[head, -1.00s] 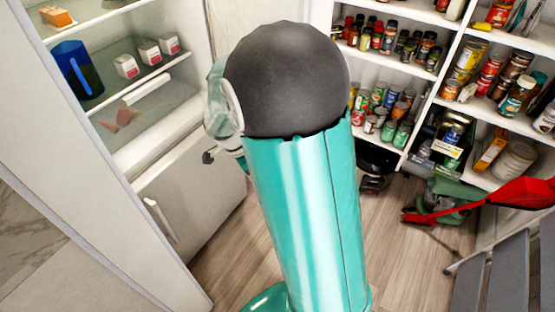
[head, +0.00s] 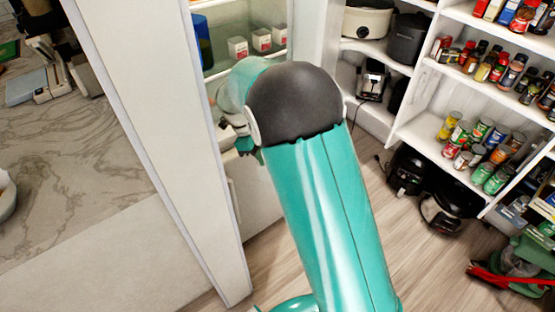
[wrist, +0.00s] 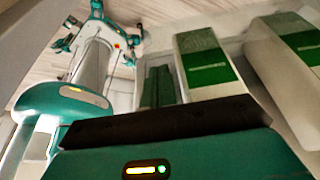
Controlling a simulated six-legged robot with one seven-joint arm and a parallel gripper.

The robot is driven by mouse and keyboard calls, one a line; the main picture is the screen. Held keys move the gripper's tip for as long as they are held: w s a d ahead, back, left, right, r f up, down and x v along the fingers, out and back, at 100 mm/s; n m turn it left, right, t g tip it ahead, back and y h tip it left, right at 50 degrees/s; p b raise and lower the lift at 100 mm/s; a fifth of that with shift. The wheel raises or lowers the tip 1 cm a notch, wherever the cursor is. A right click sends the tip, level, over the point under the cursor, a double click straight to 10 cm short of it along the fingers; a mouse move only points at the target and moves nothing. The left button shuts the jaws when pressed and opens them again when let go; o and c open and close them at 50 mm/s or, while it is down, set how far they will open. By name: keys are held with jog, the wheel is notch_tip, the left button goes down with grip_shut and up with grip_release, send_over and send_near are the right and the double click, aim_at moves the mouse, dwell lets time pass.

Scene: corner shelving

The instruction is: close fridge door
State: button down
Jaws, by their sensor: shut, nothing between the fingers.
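The open fridge (head: 262,12) is behind my arm in the head view, with part of its lit shelves showing. The wrist view shows white and green cartons (wrist: 212,65) close by.
Small white boxes (head: 261,40) and a blue pitcher (head: 203,42) stand in the fridge. A white upright panel (head: 165,110) and marble surface (head: 70,160) lie left. Shelving with cans (head: 480,140) is right. Wood floor (head: 410,255) is open in front.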

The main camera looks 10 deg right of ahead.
jog(key=shift+w+a, duration=0.65)
jog(key=shift+a, duration=0.15)
